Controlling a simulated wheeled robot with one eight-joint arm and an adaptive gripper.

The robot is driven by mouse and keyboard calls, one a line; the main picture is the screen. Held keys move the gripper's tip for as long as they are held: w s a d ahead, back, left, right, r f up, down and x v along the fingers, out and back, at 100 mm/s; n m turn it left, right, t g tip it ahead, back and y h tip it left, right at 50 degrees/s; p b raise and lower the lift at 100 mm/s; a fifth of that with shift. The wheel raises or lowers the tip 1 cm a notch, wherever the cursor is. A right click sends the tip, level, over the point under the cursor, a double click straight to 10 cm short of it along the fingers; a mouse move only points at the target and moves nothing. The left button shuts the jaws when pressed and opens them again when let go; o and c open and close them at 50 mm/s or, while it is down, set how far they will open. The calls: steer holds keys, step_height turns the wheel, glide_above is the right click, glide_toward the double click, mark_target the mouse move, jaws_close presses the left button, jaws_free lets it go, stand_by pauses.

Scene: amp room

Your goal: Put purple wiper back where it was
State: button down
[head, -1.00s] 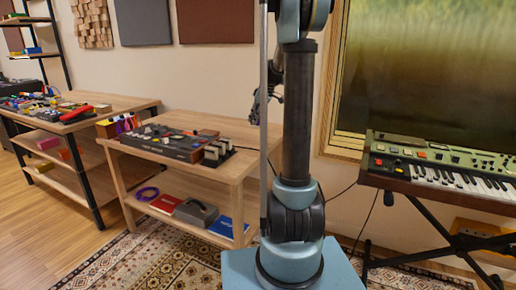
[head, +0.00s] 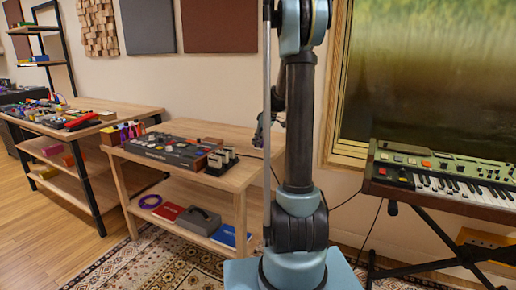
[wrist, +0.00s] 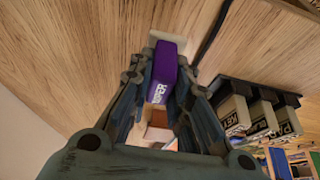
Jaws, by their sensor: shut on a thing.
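My gripper (wrist: 162,85) is shut on the purple wiper (wrist: 161,75), a purple block with white lettering and a pale end, in the wrist view. A wooden surface fills the background behind it; the gap between them cannot be told. In the head view my gripper (head: 264,130) is partly behind my arm, over the right part of the middle wooden table (head: 232,178), and the wiper is hidden there.
On that table stand a dark mixer-like device (head: 165,150), a rack of pale blocks (head: 220,160) and a small box of coloured items (head: 123,132). Its lower shelf holds a purple ring (head: 150,201) and a grey case (head: 199,221). A keyboard (head: 445,175) stands right.

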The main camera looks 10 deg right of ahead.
steer(key=shift+f, duration=1.3)
steer(key=c, duration=1.5)
jaws_free()
steer(key=shift+f, duration=0.1)
